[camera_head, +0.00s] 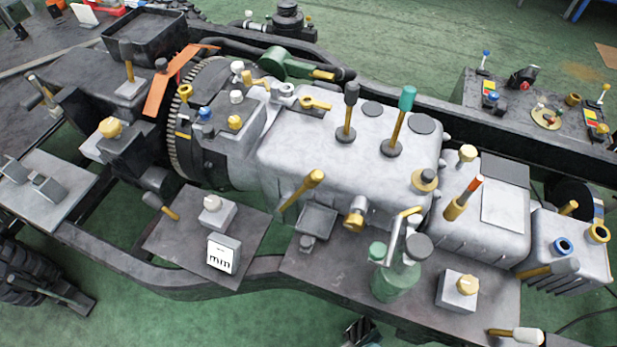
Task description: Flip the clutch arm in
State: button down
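I cannot tell for sure which part is the clutch arm. A green arm (285,64) with a brass tip (324,75) lies along the far side of the bell housing (225,145), pointing right. Another brass lever (303,187) leans up to the right at the gearbox's front side. My gripper does not show clearly anywhere in this view.
Two upright levers, one black-knobbed (351,95) and one green-knobbed (407,99), stand on the gearbox. An orange bracket (165,85) rises left of the flywheel. A green bottle-like part (392,280) stands in front. Green floor (250,320) is open at the front.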

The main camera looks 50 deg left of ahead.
aim_at(316, 176)
jog(key=u, duration=2.35)
jog(key=i+l+z, duration=0.1)
jog(key=i+l, duration=0.05)
jog(key=i, duration=0.05)
